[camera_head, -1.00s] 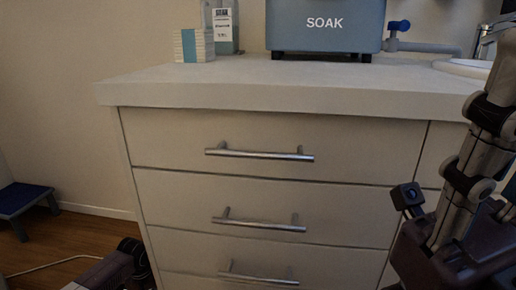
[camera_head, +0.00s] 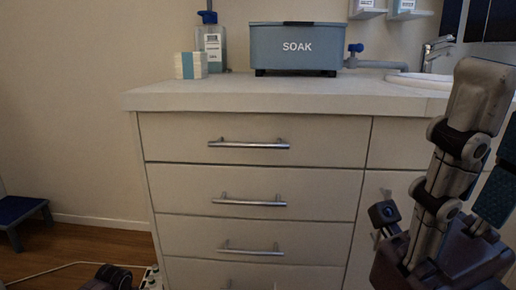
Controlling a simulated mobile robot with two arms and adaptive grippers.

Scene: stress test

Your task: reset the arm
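My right arm (camera_head: 447,185) stands folded and upright at the right side of the head view, in front of the right part of the drawer cabinet (camera_head: 255,190). I cannot make out gripper fingers on it. A small dark part of my body (camera_head: 110,277) shows at the bottom left. Neither gripper shows clearly in the view. The cabinet's drawers, with metal bar handles (camera_head: 248,144), all look shut.
On the counter (camera_head: 250,96) stand a blue SOAK bin (camera_head: 296,48), a small white and teal box (camera_head: 190,65), a bottle (camera_head: 212,45) and a sink (camera_head: 425,80). A blue step stool (camera_head: 20,212) is at the far left. A pale cable (camera_head: 75,266) lies on the wooden floor.

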